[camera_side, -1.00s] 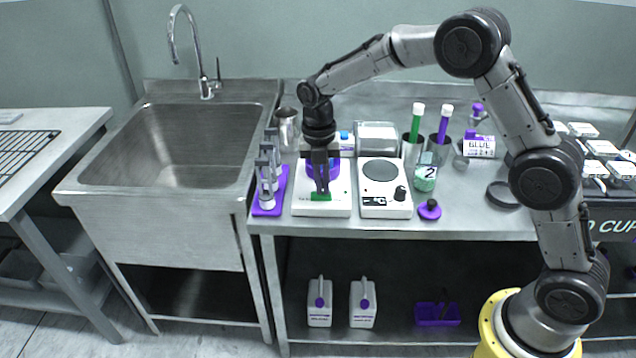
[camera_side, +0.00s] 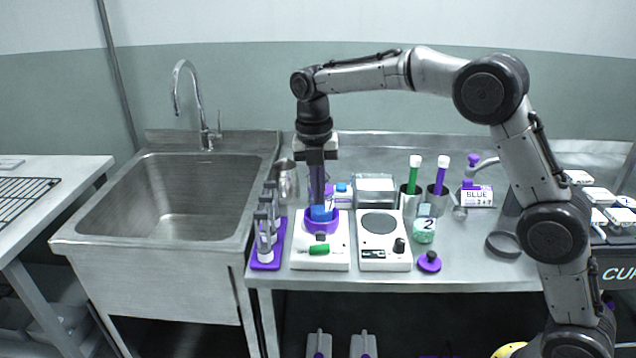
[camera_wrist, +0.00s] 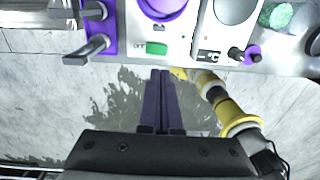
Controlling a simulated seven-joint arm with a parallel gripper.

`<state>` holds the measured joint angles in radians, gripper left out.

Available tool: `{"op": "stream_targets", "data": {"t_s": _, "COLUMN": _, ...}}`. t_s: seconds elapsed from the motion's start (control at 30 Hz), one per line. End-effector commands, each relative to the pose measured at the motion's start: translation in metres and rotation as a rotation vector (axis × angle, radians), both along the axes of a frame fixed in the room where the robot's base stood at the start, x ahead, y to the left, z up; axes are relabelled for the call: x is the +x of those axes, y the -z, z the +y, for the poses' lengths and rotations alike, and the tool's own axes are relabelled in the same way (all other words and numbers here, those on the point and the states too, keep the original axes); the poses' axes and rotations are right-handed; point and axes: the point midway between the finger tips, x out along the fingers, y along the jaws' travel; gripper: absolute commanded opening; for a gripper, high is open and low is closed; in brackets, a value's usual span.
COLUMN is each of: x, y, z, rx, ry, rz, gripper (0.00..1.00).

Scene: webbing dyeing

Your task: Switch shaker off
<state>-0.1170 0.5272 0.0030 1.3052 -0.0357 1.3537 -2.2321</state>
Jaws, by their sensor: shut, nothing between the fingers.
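The shaker (camera_side: 335,262) is a white box on the steel counter with a purple round holder (camera_side: 321,228) on top and a blue item (camera_side: 321,213) in it. My gripper (camera_side: 317,200) is shut and empty, pointing down above the shaker. In the wrist view its fingertips (camera_wrist: 160,72) lie together just below the switch in the picture, apart from it.
A white scale-like device (camera_side: 384,262) stands right of the shaker. A purple rack (camera_side: 267,258) with grey clamps is left, beside the sink (camera_side: 165,195). A purple lid (camera_side: 429,262) and green jar (camera_side: 424,230) are at the right.

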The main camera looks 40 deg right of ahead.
Motion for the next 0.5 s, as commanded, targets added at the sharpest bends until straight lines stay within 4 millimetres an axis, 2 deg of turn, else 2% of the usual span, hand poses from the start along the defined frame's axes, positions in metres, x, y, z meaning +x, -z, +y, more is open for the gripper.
{"op": "stream_targets", "data": {"t_s": 0.2, "x": 0.001, "y": -0.02, "z": 0.001, "rx": 0.001, "ry": -0.001, "rz": -0.001, "gripper": 0.0}}
{"op": "stream_targets", "data": {"t_s": 0.5, "x": 0.001, "y": -0.023, "z": 0.001, "rx": 0.0, "ry": 0.0, "rz": 0.0, "gripper": 0.0}}
